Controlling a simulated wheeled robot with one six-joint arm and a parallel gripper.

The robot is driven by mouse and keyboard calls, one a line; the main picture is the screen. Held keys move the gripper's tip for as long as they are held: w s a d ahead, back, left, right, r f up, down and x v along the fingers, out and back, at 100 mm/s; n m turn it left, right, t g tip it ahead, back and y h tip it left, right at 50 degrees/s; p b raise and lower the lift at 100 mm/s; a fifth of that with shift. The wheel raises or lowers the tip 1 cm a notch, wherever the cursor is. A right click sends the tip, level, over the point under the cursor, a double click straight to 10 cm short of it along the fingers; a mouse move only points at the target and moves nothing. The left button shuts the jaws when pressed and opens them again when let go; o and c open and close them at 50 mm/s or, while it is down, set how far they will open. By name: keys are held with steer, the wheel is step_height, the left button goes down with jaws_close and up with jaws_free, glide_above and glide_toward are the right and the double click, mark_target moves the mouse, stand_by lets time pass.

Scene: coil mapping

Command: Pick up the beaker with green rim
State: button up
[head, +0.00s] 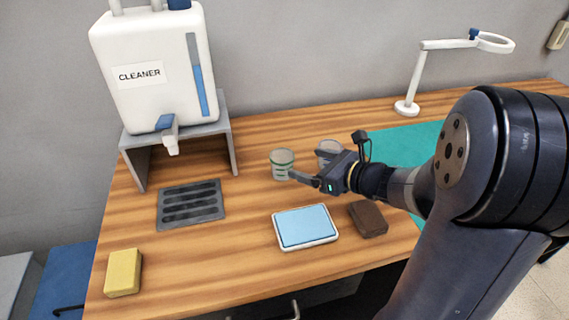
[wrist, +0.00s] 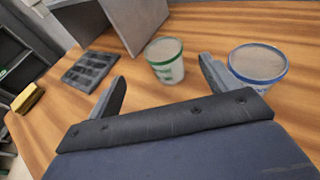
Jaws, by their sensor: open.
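The beaker with green rim (head: 282,164) stands upright on the wooden table, clear with green markings. In the wrist view it (wrist: 166,62) appears between my two fingers, beyond their tips. My gripper (head: 326,160) is open and empty, low over the table just right of this beaker; its fingers also show in the wrist view (wrist: 162,73). In the head view the near fingertip comes close to the beaker's lower right side; I cannot tell if it touches. A second beaker with a blue rim (wrist: 258,66) stands to the right, beside my right finger; in the head view my gripper partly hides it (head: 328,148).
A cleaner tank (head: 150,85) on a grey stand (head: 225,150) is at the back left. A drain grate (head: 191,204), yellow sponge (head: 123,272), blue-topped tray (head: 305,227) and brown block (head: 367,219) lie nearer. A teal mat (head: 405,145) and lamp (head: 407,107) are right.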

glide_toward(274, 154)
steer(key=x, duration=0.4)
steer(key=shift+w+a, duration=0.2)
steer(key=shift+w, duration=0.1)
steer(key=shift+c, duration=0.3)
steer(key=c, duration=1)
